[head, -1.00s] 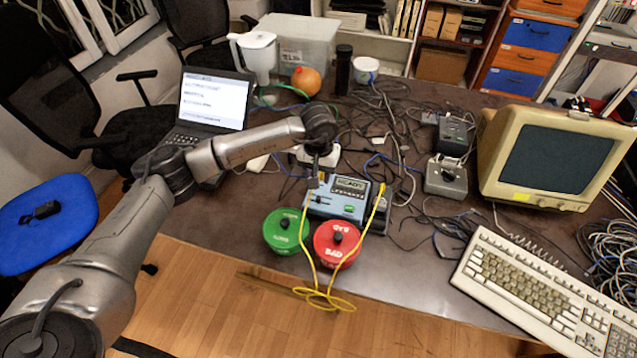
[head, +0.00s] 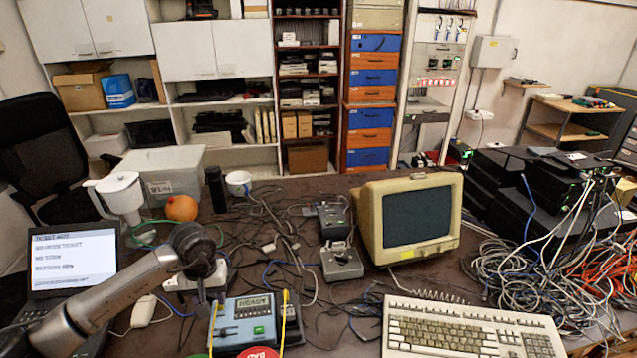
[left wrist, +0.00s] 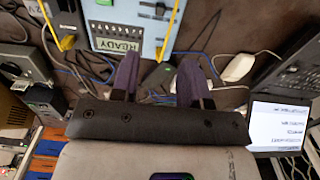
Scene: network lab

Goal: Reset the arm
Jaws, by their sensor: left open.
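My left arm comes in from the lower left of the head view, and its gripper (head: 205,290) points down just left of the tester. In the left wrist view the two dark fingers (left wrist: 158,75) stand apart with nothing between them. The blue cable tester (head: 244,318) has a display reading READY, and it also shows in the left wrist view (left wrist: 125,22). A yellow cable (head: 284,318) runs up to the tester's side. The red container lid (head: 258,352) only just shows at the bottom edge. My right gripper is not in view.
An open laptop (head: 75,265) stands at the left. A small grey switch box (head: 341,262), a beige monitor (head: 410,218) and a keyboard (head: 470,332) are to the right. Loose cables cover much of the table, with a large tangle (head: 545,262) at the right.

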